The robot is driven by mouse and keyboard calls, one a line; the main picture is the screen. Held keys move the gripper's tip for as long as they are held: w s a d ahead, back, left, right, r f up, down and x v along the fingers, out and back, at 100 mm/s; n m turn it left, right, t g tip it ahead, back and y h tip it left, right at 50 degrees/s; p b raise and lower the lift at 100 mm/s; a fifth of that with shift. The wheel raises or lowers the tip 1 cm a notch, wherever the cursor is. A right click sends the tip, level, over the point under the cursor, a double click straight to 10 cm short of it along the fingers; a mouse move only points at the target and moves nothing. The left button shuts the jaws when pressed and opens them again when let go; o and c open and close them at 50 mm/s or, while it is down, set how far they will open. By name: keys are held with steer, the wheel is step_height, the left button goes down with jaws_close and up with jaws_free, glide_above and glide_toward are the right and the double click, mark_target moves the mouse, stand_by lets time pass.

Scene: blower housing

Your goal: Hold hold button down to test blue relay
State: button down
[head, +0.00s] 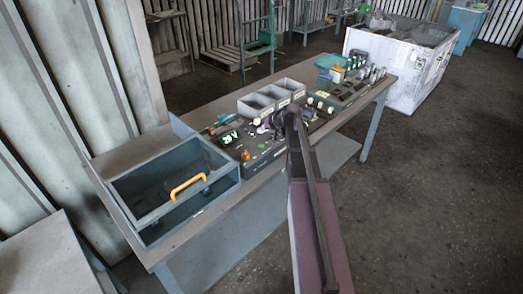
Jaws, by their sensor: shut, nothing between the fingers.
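My gripper (272,123) is a small dark shape over the middle of a dark control panel (258,154) on the workbench. Its fingers are shut and look empty. I cannot tell whether the fingertips touch the panel. The panel has a lit green display (230,137), an orange knob (245,155) and several pale knobs or buttons. I cannot tell which control is the hold button; my gripper and arm cover part of the panel. I cannot pick out the blue relay at this size.
A blue-grey box with a clear lid and yellow handle (187,187) stands on the bench's left end. Grey open bins (271,96) stand behind the panel. More small equipment (345,75) fills the bench's far right. A white crate (418,70) stands beyond; floor at right is clear.

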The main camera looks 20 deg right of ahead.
mark_target(262, 146)
steer(key=shift+f+b, duration=2.3)
steer(key=shift+f, duration=0.35)
steer(key=shift+f+b, duration=0.85)
stand_by(0.5)
steer(key=shift+r, duration=0.15)
stand_by(2.0)
steer(key=shift+r+p, duration=0.7)
steer(key=shift+p, duration=0.15)
steer(key=shift+r+p, duration=2.5)
